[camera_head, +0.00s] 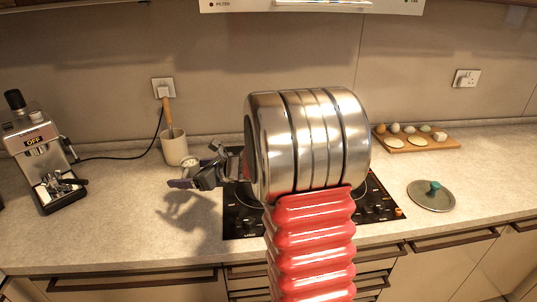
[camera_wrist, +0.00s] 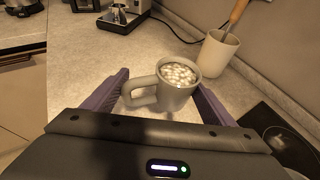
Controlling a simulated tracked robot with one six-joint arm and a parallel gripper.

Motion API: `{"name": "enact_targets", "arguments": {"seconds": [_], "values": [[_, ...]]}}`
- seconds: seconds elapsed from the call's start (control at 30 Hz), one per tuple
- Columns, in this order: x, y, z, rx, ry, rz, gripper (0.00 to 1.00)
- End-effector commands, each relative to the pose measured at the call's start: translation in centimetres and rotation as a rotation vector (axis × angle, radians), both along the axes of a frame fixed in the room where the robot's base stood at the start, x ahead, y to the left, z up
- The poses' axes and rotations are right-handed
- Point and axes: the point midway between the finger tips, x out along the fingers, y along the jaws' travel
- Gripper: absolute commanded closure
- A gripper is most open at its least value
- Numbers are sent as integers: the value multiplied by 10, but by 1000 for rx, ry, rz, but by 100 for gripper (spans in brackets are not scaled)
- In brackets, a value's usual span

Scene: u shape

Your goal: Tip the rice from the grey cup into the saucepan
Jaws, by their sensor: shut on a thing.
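The grey cup (camera_wrist: 176,88) is upright between the two purple fingers of my gripper (camera_wrist: 160,80) in the wrist view. My gripper is shut on it. White rice (camera_wrist: 180,73) fills it close to the rim, and its handle points left. In the head view my gripper (camera_head: 190,180) is above the counter, left of the hob, with a small part of the cup (camera_head: 190,161) showing. My arm hides most of the hob in the head view, and I cannot make out the saucepan clearly. A rounded shape is cut off at the wrist view's lower right, on the hob.
The black hob (camera_head: 239,222) lies behind my arm. A cream crock (camera_head: 174,148) with a wooden-handled utensil stands close behind the cup. A coffee machine (camera_head: 42,155) is far left. Counter left of my gripper is clear.

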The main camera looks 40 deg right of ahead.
Motion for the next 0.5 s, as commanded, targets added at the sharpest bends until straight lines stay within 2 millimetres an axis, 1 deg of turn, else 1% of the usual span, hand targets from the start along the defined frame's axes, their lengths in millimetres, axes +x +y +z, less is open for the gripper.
{"name": "enact_targets", "arguments": {"seconds": [0.03,0.17,0.2,0.27,0.3,0.37,0.4,0.5], "values": [[1,-22,5,-3,-2,2,48],[-3,-67,12,0,0,31,48],[-6,-81,13,-1,0,39,48],[-11,-103,15,0,0,51,48],[-16,-117,16,0,-1,58,48],[-24,-138,16,0,1,67,48],[-30,-152,16,1,0,73,48],[-48,-186,13,1,1,86,48]]}}
